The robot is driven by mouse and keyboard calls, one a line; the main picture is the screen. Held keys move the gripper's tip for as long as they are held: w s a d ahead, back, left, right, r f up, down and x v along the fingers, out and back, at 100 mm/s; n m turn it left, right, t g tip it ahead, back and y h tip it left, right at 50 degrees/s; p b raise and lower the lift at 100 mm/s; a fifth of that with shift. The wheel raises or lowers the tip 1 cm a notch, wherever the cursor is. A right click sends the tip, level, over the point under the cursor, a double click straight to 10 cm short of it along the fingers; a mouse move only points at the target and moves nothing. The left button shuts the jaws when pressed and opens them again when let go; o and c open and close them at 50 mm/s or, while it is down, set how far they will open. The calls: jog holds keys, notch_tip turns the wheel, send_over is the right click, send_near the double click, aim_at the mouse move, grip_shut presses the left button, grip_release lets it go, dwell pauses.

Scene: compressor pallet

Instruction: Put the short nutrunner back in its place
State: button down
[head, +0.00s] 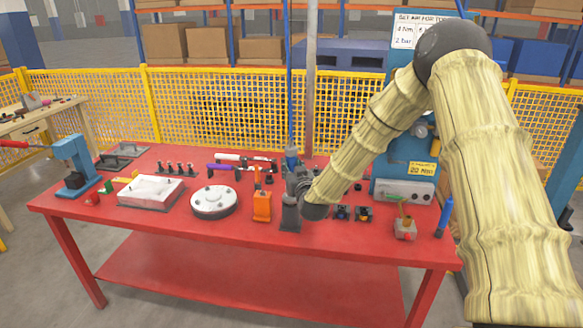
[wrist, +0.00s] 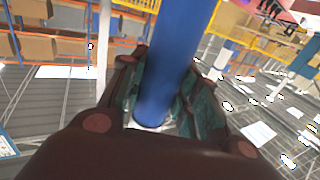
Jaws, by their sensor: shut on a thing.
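My gripper (head: 295,178) is above the red table's middle and is shut on a blue cylinder, which looks like the short nutrunner (head: 291,152). In the wrist view the blue body (wrist: 178,60) runs between the two green-padded fingers of my gripper (wrist: 160,88). A dark grey stand (head: 290,216) is directly below my gripper in the head view. I cannot tell whether the tool touches it; my gripper hides the tool's lower part.
An orange holder (head: 262,207) stands just left of the grey stand. A round white part (head: 213,202) and a white rectangular housing (head: 151,191) lie further left. A blue bottle-like item (head: 444,217) stands at the right edge. A thin post (head: 310,90) rises behind my gripper.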

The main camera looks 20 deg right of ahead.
jog(key=shift+f+b, duration=0.45)
jog(key=shift+f, duration=0.1)
dwell(0.4)
jog(key=c, duration=1)
grip_release()
jog(key=shift+o, duration=0.2)
jog(key=shift+f, duration=0.1)
jog(key=s+a, duration=0.1)
jog(key=s, duration=1.1)
jog(key=shift+a, duration=0.15)
